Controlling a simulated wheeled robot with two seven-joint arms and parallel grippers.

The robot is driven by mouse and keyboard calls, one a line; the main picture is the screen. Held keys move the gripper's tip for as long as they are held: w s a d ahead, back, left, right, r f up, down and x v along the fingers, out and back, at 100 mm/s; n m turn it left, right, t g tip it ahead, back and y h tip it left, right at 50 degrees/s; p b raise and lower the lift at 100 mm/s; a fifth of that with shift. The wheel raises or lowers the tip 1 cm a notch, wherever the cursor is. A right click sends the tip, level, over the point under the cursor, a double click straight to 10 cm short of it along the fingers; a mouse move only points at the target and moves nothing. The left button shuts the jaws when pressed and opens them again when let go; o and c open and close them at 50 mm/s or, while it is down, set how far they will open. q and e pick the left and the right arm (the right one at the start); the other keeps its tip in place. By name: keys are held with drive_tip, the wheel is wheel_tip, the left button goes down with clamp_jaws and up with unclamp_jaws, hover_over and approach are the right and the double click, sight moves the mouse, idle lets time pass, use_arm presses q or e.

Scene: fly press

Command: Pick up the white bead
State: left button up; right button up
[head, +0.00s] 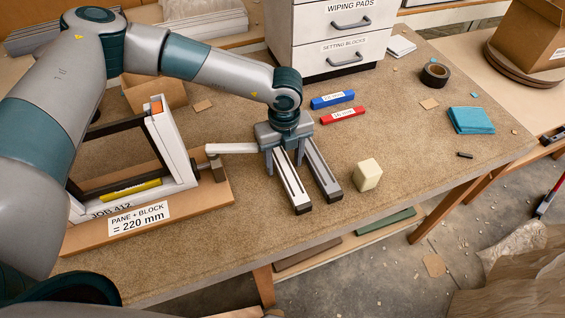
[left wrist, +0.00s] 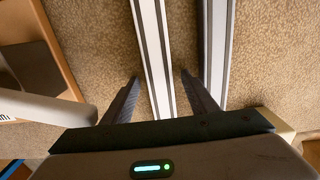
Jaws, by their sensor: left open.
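The white bead (head: 292,182) is a long pale strip with a dark groove, lying on the bench. A similar, greyer strip (head: 322,172) lies beside it on the right. My left gripper (head: 284,156) is over the far part of the white bead, pointing down and open. In the left wrist view, the white bead (left wrist: 155,55) runs between the two spread fingers (left wrist: 160,90), with a gap on each side. The right finger is between the white bead and the grey strip (left wrist: 215,45). I cannot tell how high the fingertips are.
A cream block (head: 367,175) stands right of the strips. Blue (head: 332,100) and red (head: 343,115) blocks lie behind. The bench front is clear.

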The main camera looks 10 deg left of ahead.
sight(285, 164)
use_arm(q)
drive_tip(key=c, duration=1.2)
use_arm(e)
drive_tip(key=shift+d, duration=0.1)
use_arm(q)
drive_tip(key=shift+r, duration=0.15)
drive_tip(key=shift+c, duration=0.2)
use_arm(e)
drive_tip(key=shift+f, duration=0.2)
